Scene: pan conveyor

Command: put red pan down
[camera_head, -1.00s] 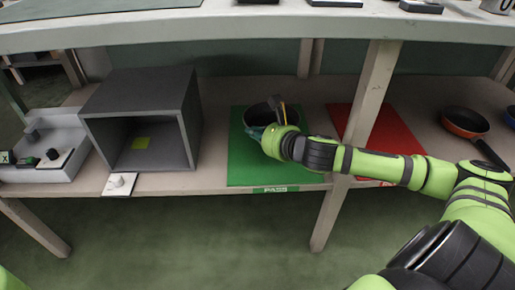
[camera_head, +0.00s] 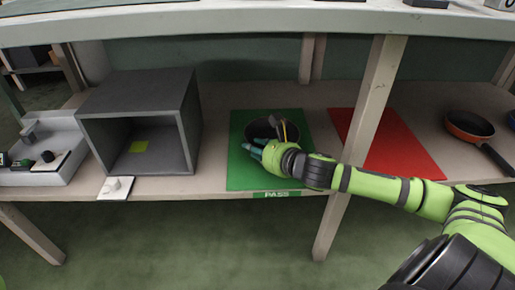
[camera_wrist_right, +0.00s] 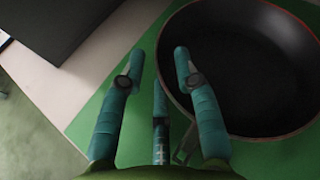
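A pan (camera_head: 262,128) with a dark inside rests on the green mat (camera_head: 238,175); it looks flat. In the right wrist view the pan (camera_wrist_right: 250,75) fills the upper right and shows a thin reddish rim. My right gripper (camera_head: 252,149) is over the mat at the pan's near left side. My left gripper is out of view.
A grey open box (camera_head: 187,115) stands left of the green mat. A red mat (camera_head: 400,150) lies to the right, behind a shelf post (camera_head: 365,110). An orange pan (camera_head: 468,125) and a blue pan (camera_head: 511,119) are at far right. An upper shelf (camera_head: 250,28) hangs above.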

